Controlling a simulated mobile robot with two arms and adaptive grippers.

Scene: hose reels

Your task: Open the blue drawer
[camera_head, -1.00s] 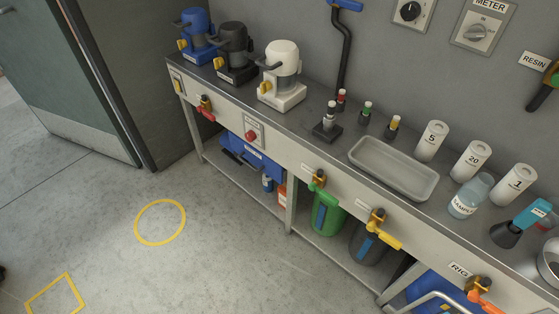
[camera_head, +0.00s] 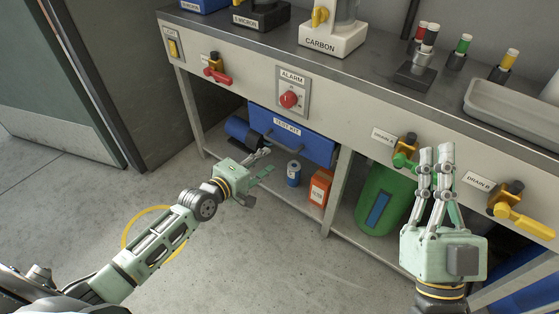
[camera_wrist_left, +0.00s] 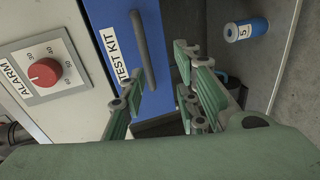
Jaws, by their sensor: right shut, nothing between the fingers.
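The blue drawer (camera_head: 293,135), labelled TEST KIT, sits under the bench top and has a dark bar handle (camera_head: 281,147). In the left wrist view, the drawer front (camera_wrist_left: 122,45) and its handle (camera_wrist_left: 143,50) lie just ahead of the fingers. My left gripper (camera_head: 266,162) is just below and in front of the drawer's left half. In the left wrist view its fingers (camera_wrist_left: 160,80) are spread, with nothing between them, apart from the handle. My right gripper (camera_head: 435,150) is shut and empty, pointing up in front of the bench, by the green DRAIN A valve.
A red ALARM knob (camera_head: 289,99) is above the drawer. A blue can (camera_head: 293,174) and an orange box (camera_head: 320,187) stand on the lower shelf, near a green container (camera_head: 383,200). A red-handled valve (camera_head: 217,73) is to the left.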

